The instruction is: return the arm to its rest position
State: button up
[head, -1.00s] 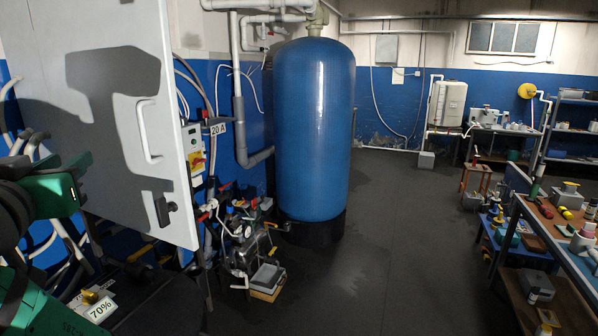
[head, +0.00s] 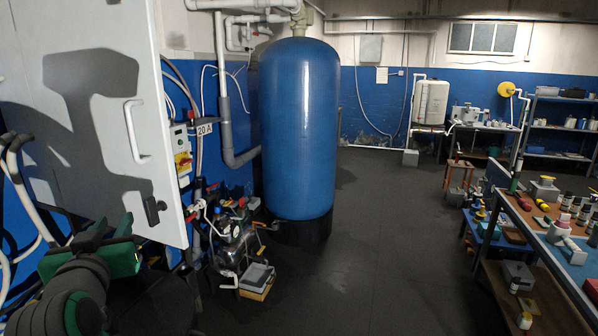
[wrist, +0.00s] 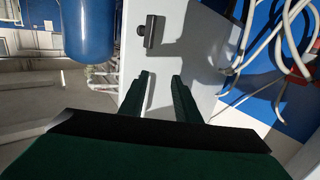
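My dark green gripper (head: 92,240) is at the lower left of the head view, in front of the lower part of a white cabinet door (head: 85,110). In the wrist view its two fingers (wrist: 160,78) stand apart with nothing between them, so it is open and empty. The same white door shows beyond the fingertips there (wrist: 188,50), with a black latch (wrist: 150,31). The distance between fingertips and door is hard to tell. My arm is bent at the lower left edge, and part of it is cut off by the frame.
A tall blue tank (head: 300,130) stands beyond the door. Pipework and a pump assembly (head: 232,245) sit at its foot. Loose white hoses (head: 22,190) hang at the far left. A loaded workbench (head: 540,232) stands at the right. The dark floor between is clear.

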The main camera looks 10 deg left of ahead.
jog(key=w+d+f+m+h, duration=0.1)
jog(key=d+f, duration=0.4)
jog(key=f, duration=0.5)
jog(key=w+d+f, duration=0.1)
jog(key=d+f, duration=0.5)
jog(key=f, duration=0.5)
jog(key=w+d+f+m+h, duration=0.1)
jog(key=d+f, duration=0.4)
jog(key=f, duration=0.5)
jog(key=s+d+f+m+h, duration=0.1)
jog(key=s+d+f, duration=0.3)
jog(key=d+f, duration=0.2)
jog(key=s+d+f+h, duration=0.1)
jog(key=s+d+f, duration=0.3)
jog(key=d+f, duration=0.25)
jog(key=s+d+m+h, duration=0.1)
jog(key=s+d, duration=0.4)
jog(key=s, duration=0.3)
jog(key=s+d+f+m+h, duration=0.1)
jog(key=s+d+h, duration=0.1)
jog(key=s+d, duration=0.4)
jog(key=s+d+f+m+h, duration=0.1)
jog(key=s+d, duration=0.4)
jog(key=s, duration=0.6)
jog(key=shift+s+d+m+t+h, duration=0.3)
jog(key=shift+s+d+h, duration=0.1)
jog(key=shift+h, duration=0.2)
